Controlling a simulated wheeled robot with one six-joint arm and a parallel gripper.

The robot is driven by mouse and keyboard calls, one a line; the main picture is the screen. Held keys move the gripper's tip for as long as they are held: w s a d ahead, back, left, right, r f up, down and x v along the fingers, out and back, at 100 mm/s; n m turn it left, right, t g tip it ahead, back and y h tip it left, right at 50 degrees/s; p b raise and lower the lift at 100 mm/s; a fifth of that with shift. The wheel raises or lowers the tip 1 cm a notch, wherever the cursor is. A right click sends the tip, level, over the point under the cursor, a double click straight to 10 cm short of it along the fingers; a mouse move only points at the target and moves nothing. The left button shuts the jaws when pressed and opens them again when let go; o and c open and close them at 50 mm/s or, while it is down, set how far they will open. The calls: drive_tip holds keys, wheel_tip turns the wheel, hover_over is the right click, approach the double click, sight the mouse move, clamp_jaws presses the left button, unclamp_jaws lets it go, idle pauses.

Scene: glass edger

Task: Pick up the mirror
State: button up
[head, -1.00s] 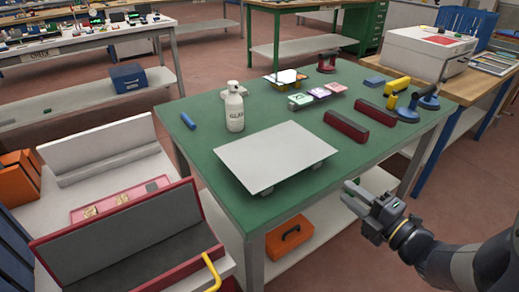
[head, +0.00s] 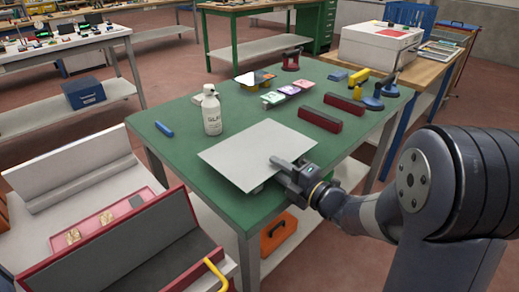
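A flat, pale grey rectangular sheet, which appears to be the mirror (head: 250,148), lies level at the near part of the green-topped table (head: 185,185). It sits slightly above the tabletop on small supports, mostly hidden beneath it. My gripper (head: 281,168) is at the sheet's right edge. One finger shows over the sheet's top face; the other finger is hidden, so I cannot tell whether the jaws are closed on the edge.
A white spray bottle (head: 211,110) stands behind the sheet, with a blue object (head: 164,130) to its left. Two dark red blocks (head: 319,119) and blue suction cups (head: 371,101) are towards the right. A red-edged padded rack (head: 130,245) stands at the lower left.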

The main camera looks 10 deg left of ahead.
clamp_jaws()
idle(1.4)
